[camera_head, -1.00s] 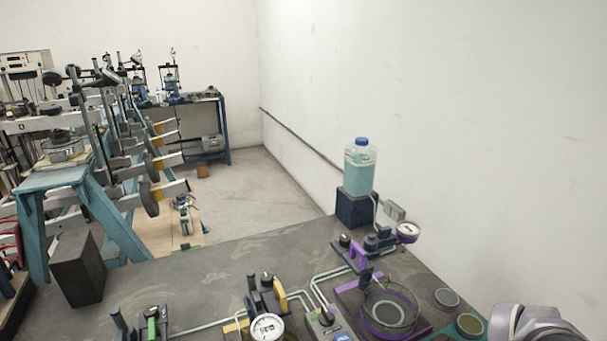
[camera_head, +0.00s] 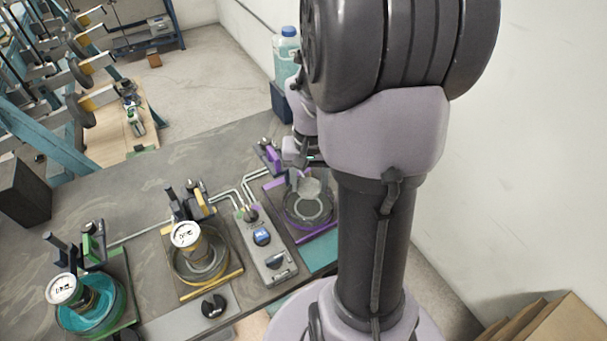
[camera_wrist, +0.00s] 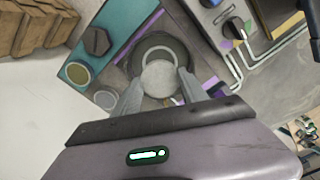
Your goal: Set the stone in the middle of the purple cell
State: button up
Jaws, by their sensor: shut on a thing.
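The stone is a flat, pale grey disc (camera_wrist: 158,79) in the wrist view. My gripper (camera_wrist: 160,84) is shut on it, with one finger at each side. The purple cell (camera_wrist: 152,45) is a dark round dish on a purple-edged plate, seen behind and partly covered by the stone. In the head view the purple cell (camera_head: 305,222) stands at the right end of the row, its right side hidden by my arm. My gripper (camera_head: 306,178) is over its far part with the stone (camera_head: 310,188). I cannot tell the height of the stone above the cell floor.
A teal tray (camera_wrist: 75,48) with a dark knob and round discs lies beside the cell. A grey control box (camera_head: 265,250) stands left of the cell, then a yellow cell (camera_head: 225,265) and a green cell (camera_head: 120,305). A bottle (camera_head: 287,50) stands behind.

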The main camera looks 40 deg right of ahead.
aim_at(309, 210)
notch_tip(309, 210, down, 7)
jog(key=b, duration=0.5)
jog(key=shift+f+b, duration=0.2)
jog(key=shift+b, duration=0.15)
jog(key=shift+s+a+f, duration=0.15)
jog(key=shift+s+f, duration=0.05)
jog(key=shift+f, duration=0.15)
dwell(0.9)
jog(key=o, duration=1.5)
notch_tip(309, 210, up, 18)
jog(key=p, duration=0.7)
jog(key=shift+w, duration=0.1)
